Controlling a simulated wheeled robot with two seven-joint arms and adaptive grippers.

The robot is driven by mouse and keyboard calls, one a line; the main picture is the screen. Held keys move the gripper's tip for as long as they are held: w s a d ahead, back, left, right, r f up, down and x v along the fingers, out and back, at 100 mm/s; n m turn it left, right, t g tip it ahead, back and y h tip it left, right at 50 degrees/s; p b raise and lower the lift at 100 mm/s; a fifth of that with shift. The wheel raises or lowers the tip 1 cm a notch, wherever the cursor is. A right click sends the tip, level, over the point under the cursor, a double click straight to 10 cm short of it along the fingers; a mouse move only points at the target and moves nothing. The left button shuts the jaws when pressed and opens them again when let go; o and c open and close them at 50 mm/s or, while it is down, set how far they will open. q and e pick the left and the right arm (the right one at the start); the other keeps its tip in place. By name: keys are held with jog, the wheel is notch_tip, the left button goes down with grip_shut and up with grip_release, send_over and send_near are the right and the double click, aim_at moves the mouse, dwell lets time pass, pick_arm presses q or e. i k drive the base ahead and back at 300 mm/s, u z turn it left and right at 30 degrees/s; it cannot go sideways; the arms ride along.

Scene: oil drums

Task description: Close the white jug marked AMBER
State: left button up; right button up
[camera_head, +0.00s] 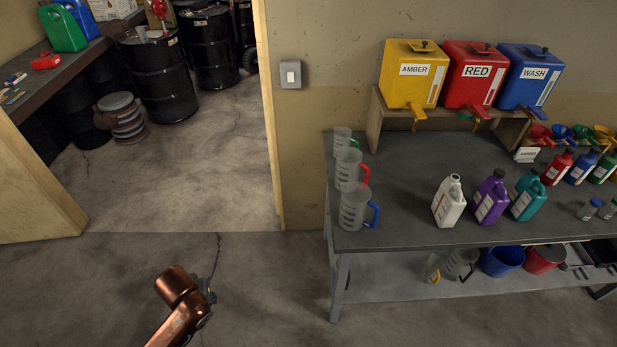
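A white jug (447,204) stands upright on the grey workbench (400,206), near its front edge. It has a handle and a pale label whose print is too small to read. A small white card (526,155) with dark print stands further back on the bench. A yellow container (413,80) labelled AMBER sits on a wooden riser behind. A copper-coloured link of my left arm shows at the lower left, far from the jug.
Purple (490,199) and teal (526,199) jugs stand right of the white one. Clear measuring jugs (353,209) line the bench's left end. RED (474,80) and WASH (528,80) containers stand behind. A lower shelf (400,279) holds buckets. The floor before the bench is clear.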

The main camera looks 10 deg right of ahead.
aim_at(449, 206)
jog(key=z, duration=1.55)
